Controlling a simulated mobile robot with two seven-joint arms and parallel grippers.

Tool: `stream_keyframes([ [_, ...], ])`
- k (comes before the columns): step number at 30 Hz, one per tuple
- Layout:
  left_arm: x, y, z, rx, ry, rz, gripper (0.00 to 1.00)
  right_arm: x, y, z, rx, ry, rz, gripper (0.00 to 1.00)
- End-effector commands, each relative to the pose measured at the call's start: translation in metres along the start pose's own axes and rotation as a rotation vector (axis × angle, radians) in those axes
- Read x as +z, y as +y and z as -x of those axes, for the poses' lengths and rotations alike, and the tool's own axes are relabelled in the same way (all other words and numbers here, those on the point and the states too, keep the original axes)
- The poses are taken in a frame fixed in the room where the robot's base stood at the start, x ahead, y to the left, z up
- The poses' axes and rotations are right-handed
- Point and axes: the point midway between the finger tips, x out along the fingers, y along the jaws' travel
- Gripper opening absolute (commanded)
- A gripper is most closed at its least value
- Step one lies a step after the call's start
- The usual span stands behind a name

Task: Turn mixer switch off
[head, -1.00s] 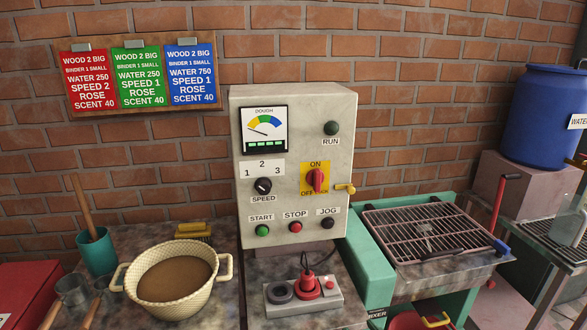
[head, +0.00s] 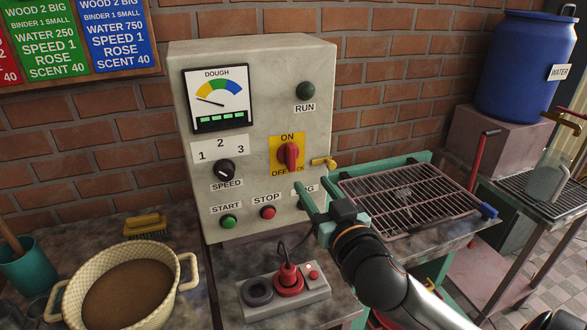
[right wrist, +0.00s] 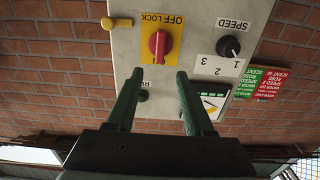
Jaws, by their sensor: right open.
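The mixer switch (head: 288,156) is a red rotary knob on a yellow plate marked ON at the top and OFF / LOCK below. Its handle stands upright, in line with ON. It sits on the pale grey control box (head: 320,80). My right gripper (head: 312,188) is open and empty, just below and right of the switch, covering part of the JOG label. In the right wrist view the picture is upside down; the red switch (right wrist: 159,45) shows beyond the two parted green fingers, apart from them. My left gripper is out of view.
A yellow lever (head: 323,163) sticks out beside the switch. Below are the START (head: 229,222) and STOP (head: 268,212) buttons. A red plug fitting (head: 288,278), a bowl of brown mix (head: 130,290) and a wire rack (head: 405,198) stand around the box.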

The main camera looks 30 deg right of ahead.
Motion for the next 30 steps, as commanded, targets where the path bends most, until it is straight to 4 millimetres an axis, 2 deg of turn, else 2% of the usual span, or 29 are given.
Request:
stream_keyframes([
  [1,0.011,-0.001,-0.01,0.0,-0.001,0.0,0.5,0.005,0.0,-0.004,-0.001,0.007,0.002,0.53],
  [3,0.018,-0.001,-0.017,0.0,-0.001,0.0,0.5,0.005,0.0,-0.007,-0.001,0.006,0.006,0.53],
  [12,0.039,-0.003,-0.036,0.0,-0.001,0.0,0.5,0.004,0.0,-0.034,0.0,0.001,0.008,0.53],
  [14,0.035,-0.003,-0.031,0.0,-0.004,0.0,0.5,-0.001,0.001,-0.045,0.002,-0.003,0.009,0.53],
  [21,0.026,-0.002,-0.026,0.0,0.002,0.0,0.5,-0.001,0.001,-0.086,0.001,-0.004,0.007,0.53],
  [30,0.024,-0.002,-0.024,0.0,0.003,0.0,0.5,0.001,0.0,-0.108,0.0,-0.004,0.006,0.53],
])
